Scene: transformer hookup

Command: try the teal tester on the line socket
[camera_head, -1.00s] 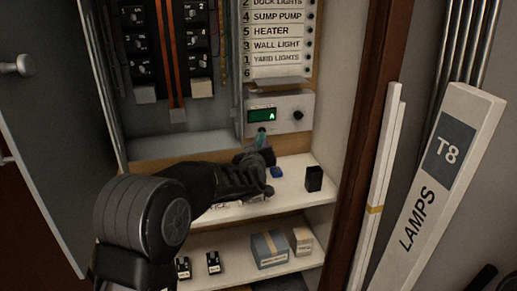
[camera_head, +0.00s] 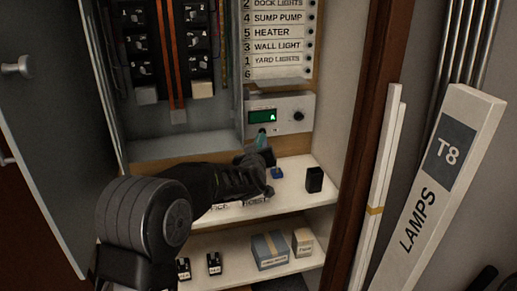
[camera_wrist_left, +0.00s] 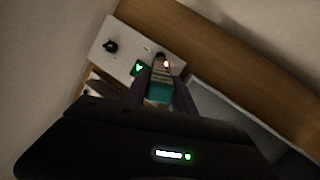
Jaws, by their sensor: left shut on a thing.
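The teal tester (camera_head: 261,138) is held in my left gripper (camera_head: 262,157), which is shut on it. It points up at the lower left of the white box (camera_head: 295,103) with a green display. In the left wrist view the tester (camera_wrist_left: 160,90) stands between the fingers of my left gripper (camera_wrist_left: 162,104). Its far end is at the face of the white box (camera_wrist_left: 122,40), by a small dark spot and a lit red light (camera_wrist_left: 166,64). The line socket is not clearly seen, and I cannot tell whether the tip is inside it. My right gripper is not in view.
A black block (camera_head: 314,179) and a small blue piece (camera_head: 277,173) are on the shelf (camera_head: 300,196) under the box. Cartons (camera_head: 269,250) sit on the lower shelf. An open cabinet door (camera_head: 50,110) is at left, and a LAMPS carton (camera_head: 440,180) leans at right.

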